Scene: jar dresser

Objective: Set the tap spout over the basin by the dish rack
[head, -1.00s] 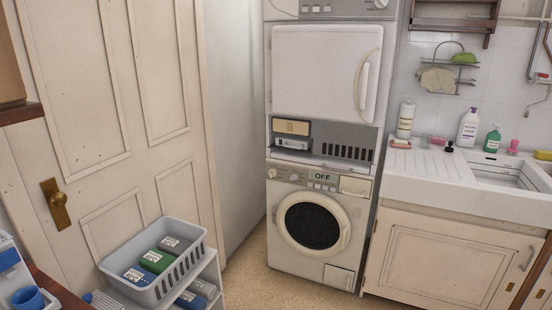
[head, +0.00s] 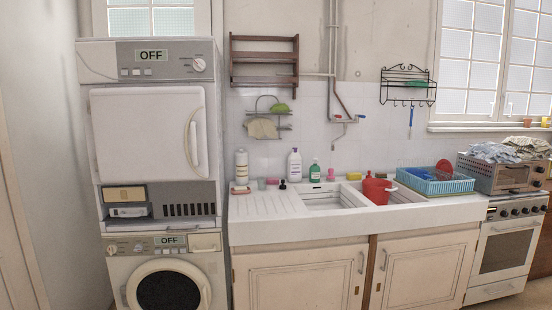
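The wall tap (head: 345,119) shows in the head view above the white sink, with small red and blue handles at the end of wall pipes. A thin spout seems to hang from it, angled down and left; which basin its end is over I cannot tell. The sink has a left basin (head: 322,201) and a right basin (head: 408,196). The right basin is beside the blue dish rack (head: 435,186). A red container (head: 376,190) stands at the divider and right basin, hiding part of them. Neither of my grippers is in view.
A draining board (head: 268,204) lies left of the basins. Bottles (head: 294,164), soap and sponges line the back edge. A washer and dryer stack (head: 152,130) stands left. An oven with cloths (head: 505,172) stands right. A hook rack (head: 408,87) hangs above.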

